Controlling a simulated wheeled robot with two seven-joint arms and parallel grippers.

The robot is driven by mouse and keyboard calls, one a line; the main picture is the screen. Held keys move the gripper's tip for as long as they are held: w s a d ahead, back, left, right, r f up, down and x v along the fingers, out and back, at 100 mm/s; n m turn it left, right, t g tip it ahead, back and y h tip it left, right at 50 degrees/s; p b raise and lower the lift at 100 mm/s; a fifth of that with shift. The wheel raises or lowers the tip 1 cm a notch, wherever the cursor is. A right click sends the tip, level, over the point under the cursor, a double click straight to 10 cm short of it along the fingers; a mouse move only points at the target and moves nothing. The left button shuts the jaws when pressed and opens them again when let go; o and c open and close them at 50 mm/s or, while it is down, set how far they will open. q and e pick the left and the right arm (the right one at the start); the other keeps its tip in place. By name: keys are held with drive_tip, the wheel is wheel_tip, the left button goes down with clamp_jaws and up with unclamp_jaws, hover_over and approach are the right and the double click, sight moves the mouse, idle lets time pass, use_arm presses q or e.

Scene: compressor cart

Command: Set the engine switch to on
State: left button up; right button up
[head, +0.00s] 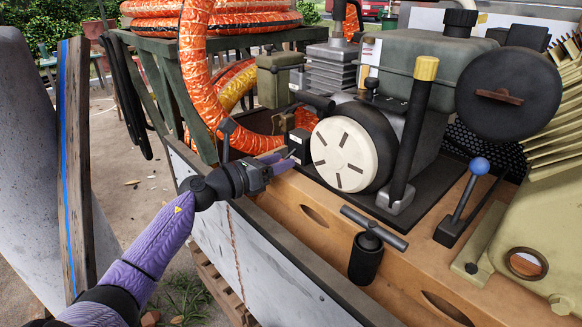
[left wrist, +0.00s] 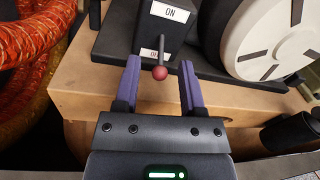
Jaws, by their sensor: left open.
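The engine switch (head: 299,146) is a small black box beside the engine's cream round cover. In the left wrist view the switch box (left wrist: 148,32) has a white ON label (left wrist: 170,12) on the upper part and an OFF label (left wrist: 153,55), partly hidden, lower down. Its thin lever ends in a dark red ball (left wrist: 160,73), which lies toward the OFF label. My left gripper (head: 281,160) is open at the front of the switch. In the left wrist view its purple fingers (left wrist: 160,64) stand either side of the ball, with gaps on both sides. My right gripper is not in view.
The cream round cover (head: 338,152) on the engine is close to the right of the switch. Orange hoses (head: 196,75) hang behind and to the left. A black T-handle (head: 367,250) and a blue-knobbed lever (head: 465,195) stand farther right on the wooden deck.

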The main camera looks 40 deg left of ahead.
use_arm(q)
drive_tip(key=shift+w+d, duration=0.1)
drive_tip(key=shift+w, duration=0.85)
drive_tip(key=c, duration=0.6)
clamp_jaws()
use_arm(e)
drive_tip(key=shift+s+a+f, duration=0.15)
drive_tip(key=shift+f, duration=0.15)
